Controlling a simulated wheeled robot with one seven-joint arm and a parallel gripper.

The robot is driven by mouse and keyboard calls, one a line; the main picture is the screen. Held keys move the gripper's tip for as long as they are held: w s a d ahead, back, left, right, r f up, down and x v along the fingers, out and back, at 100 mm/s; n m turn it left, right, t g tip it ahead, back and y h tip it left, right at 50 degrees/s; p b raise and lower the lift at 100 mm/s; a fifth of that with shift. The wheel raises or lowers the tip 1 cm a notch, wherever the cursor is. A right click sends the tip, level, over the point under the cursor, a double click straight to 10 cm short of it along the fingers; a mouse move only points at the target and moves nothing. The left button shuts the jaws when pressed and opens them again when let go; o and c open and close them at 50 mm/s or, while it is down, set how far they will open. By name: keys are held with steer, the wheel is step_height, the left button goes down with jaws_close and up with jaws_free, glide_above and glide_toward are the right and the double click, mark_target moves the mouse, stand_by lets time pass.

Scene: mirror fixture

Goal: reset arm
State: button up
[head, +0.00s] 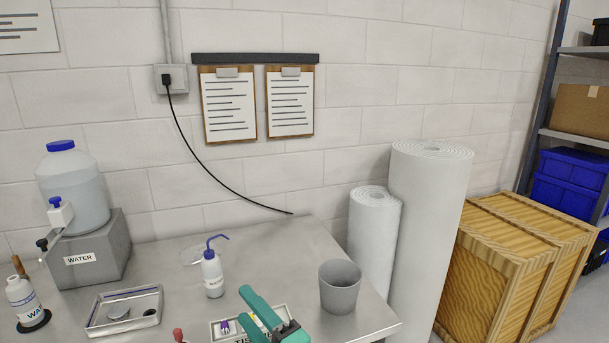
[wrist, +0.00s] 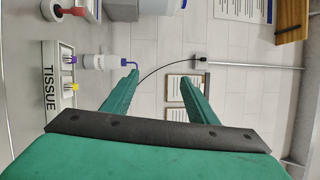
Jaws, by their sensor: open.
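My gripper (head: 265,312) shows at the bottom middle of the head view, in front of the tissue box (head: 218,331) and partly covering it. Its green fingers are apart with nothing between them; they also show spread in the wrist view (wrist: 158,80). The wrist view is turned on its side, with the tissue box (wrist: 45,80) at its left and the wall with clipboards beyond the fingers. The gripper seems to be above the table (head: 290,250); its exact height is hard to tell.
A wash bottle (head: 213,275) with a blue spout stands behind my gripper. A grey cup (head: 340,288) stands to the right, near the table's edge. A metal tray (head: 92,324) and a water jug (head: 75,192) are at left. White rolls (head: 425,235) and wooden crates (head: 505,270) stand at right.

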steer(key=s+d+f+m+t+h, duration=0.1)
steer(key=s+d+f+h, duration=0.1)
steer(key=s+f+h, duration=0.45)
steer(key=s+d+f+t+h, duration=0.1)
steer(key=s+d+f, duration=0.15)
steer(key=f, duration=0.65)
steer(key=s+d+f+m+t+h, duration=0.1)
steer(key=s+f+h, duration=0.35)
steer(key=f, duration=0.35)
steer(key=s+d+f+n+g, duration=0.1)
steer(key=s+n, duration=0.5)
steer(key=s, duration=0.6)
steer(key=s+d+f+n, duration=0.3)
steer(key=s+n, duration=0.3)
steer(key=s, duration=0.6)
steer(key=shift+d+f+n+g+h, duration=0.3)
steer(key=shift+d+g+h, duration=0.1)
steer(key=shift+d, duration=0.2)
